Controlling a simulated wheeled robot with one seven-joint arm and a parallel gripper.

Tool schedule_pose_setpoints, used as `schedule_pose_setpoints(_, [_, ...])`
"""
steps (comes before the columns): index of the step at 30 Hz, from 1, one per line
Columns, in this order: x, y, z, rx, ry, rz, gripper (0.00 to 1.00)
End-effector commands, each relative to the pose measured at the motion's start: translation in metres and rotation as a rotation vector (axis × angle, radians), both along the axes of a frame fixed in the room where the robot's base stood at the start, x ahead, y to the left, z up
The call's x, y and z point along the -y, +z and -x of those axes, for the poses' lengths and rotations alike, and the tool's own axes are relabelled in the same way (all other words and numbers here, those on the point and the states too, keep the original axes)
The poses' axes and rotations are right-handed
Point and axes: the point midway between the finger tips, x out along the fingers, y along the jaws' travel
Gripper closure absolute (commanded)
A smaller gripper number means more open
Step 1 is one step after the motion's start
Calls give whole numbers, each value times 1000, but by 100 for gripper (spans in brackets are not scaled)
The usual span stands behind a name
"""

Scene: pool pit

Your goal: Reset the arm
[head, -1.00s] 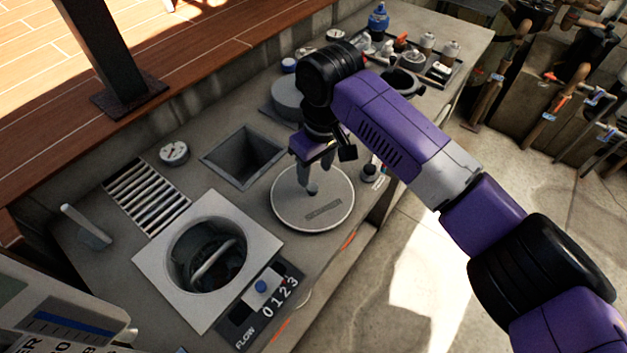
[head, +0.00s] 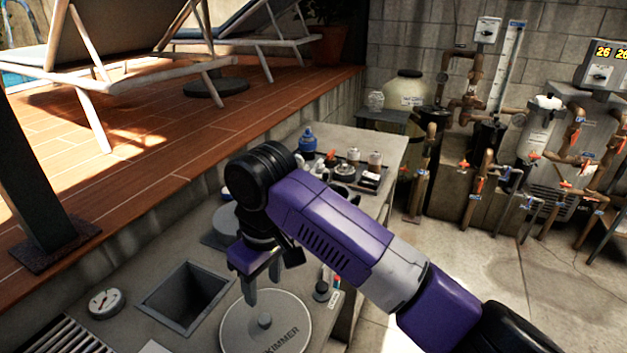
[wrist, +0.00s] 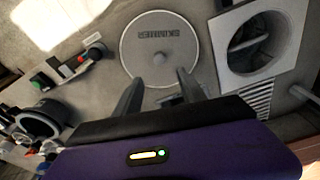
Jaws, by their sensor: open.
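My gripper (head: 262,282) is open and empty, pointing down above the round skimmer lid (head: 240,332). The fingers look clear of the knob. My purple arm reaches in from the lower right in the head view.
A square basin (head: 187,298) and a round gauge (head: 105,303) are left of the lid. The open skimmer well (wrist: 256,40) shows in the wrist view. A blue bottle (head: 308,139) and a tray of small items stand at the counter's far end. Pipes and valves line the back.

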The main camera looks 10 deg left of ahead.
Motion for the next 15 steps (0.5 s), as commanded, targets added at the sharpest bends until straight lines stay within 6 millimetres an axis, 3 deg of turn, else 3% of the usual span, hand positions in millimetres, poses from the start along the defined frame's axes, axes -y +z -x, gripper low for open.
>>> schedule_pose_setpoints(5, [-23, 7, -15, 74, 2, -92, 52])
schedule_pose_setpoints(9, [-60, 35, -33, 208, 25, -251, 52])
schedule_pose_setpoints(15, [-109, 57, -32, 335, 34, -535, 52])
